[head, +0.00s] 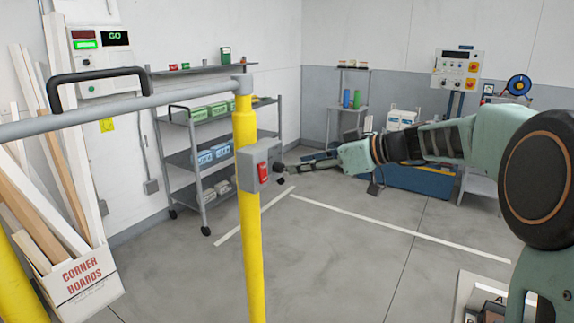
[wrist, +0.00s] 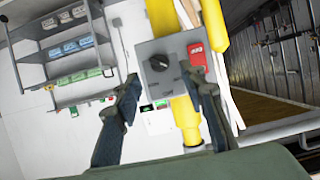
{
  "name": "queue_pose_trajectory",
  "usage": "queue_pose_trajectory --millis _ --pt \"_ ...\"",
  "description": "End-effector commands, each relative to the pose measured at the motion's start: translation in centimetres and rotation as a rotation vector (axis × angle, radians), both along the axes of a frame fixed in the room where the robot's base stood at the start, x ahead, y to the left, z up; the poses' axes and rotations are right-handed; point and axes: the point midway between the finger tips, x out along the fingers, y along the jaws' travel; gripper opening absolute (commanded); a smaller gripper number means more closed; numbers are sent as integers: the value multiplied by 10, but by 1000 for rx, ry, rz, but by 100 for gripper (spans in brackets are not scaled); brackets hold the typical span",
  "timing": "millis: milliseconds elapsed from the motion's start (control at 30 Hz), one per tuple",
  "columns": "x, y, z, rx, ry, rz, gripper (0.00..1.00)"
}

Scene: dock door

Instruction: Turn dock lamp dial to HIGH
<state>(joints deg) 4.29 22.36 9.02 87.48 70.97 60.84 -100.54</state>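The dock lamp dial (wrist: 158,63) is a round black knob on a grey box (wrist: 172,48), seen face-on in the wrist view. Its setting is too small to read. A red switch or label (wrist: 197,55) is on the same face. In the head view the grey box (head: 247,166) is fixed to a yellow post, and the dial (head: 278,168) shows as a dark knob at its right side. My gripper (wrist: 167,88) is open, its fingers apart with the dial between them in the picture. In the head view my gripper (head: 304,164) is just right of the box; contact cannot be told.
The yellow post (head: 250,245) carries a grey rail (head: 150,103) running left. A wheeled shelf (head: 190,160) stands behind. A carton of corner boards (head: 83,282) is at left. A wall panel reads GO (head: 115,38). The floor right of the post is open.

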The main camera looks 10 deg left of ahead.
Motion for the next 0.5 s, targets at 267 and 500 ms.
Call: queue_pose_trajectory --millis 267,500 --pt "14 39 -16 -1 1 1 38" --pt "17 48 -21 -1 0 -2 38"
